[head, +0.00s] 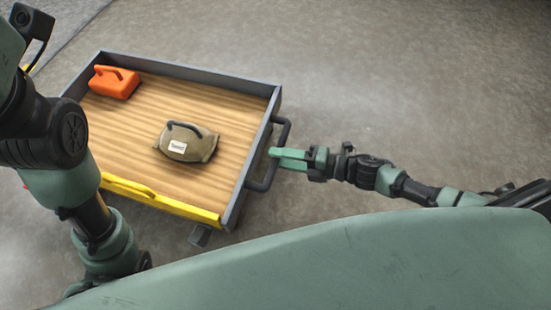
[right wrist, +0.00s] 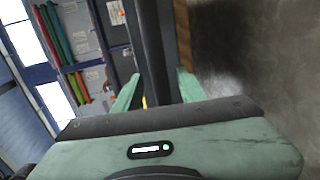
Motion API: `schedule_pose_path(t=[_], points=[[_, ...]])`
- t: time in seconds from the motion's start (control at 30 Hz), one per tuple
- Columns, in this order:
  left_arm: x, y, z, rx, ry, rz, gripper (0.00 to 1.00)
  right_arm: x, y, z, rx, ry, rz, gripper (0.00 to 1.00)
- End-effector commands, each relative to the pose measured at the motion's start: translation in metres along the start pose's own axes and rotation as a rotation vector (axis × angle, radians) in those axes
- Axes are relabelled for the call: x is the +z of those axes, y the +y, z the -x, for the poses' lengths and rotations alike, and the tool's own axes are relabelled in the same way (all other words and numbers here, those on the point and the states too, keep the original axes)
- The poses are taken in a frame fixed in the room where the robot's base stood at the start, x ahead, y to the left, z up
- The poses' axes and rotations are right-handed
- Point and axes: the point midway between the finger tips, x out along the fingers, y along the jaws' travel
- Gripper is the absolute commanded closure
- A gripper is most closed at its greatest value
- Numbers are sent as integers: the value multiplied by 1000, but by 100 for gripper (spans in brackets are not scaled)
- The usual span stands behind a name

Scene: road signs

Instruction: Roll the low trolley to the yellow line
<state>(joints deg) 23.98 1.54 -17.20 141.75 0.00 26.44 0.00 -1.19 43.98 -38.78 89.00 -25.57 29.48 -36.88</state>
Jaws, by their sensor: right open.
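The low trolley (head: 215,84) stands at the left in the head view, with a wooden deck and grey rims. Its dark handle (head: 284,133) sticks out on the right side. My right gripper (head: 276,153) is open at this handle, with its fingertips reaching over the handle's opening. In the right wrist view a dark bar (right wrist: 151,50) runs between the two green fingers; whether they touch it I cannot tell. My left gripper is out of view.
An orange can (head: 113,82) and a brown bag (head: 187,144) with a handle lie on the deck. A yellow bar (head: 160,199) runs along its near edge. Grey floor (head: 400,80) is clear to the right and behind. Shelves (right wrist: 75,45) show in the right wrist view.

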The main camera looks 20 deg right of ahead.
Motion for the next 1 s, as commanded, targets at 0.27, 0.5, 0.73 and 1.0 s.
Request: schedule_pose_path(t=[0.27,0.5,0.73,1.0], points=[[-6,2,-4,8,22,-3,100,0,0,-18,-1,0,-1,59],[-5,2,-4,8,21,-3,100,0,0,-17,-1,-1,-1,73],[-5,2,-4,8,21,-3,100,0,0,-17,-1,-1,-1,100],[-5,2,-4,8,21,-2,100,0,0,-17,-1,-1,-1,100]])
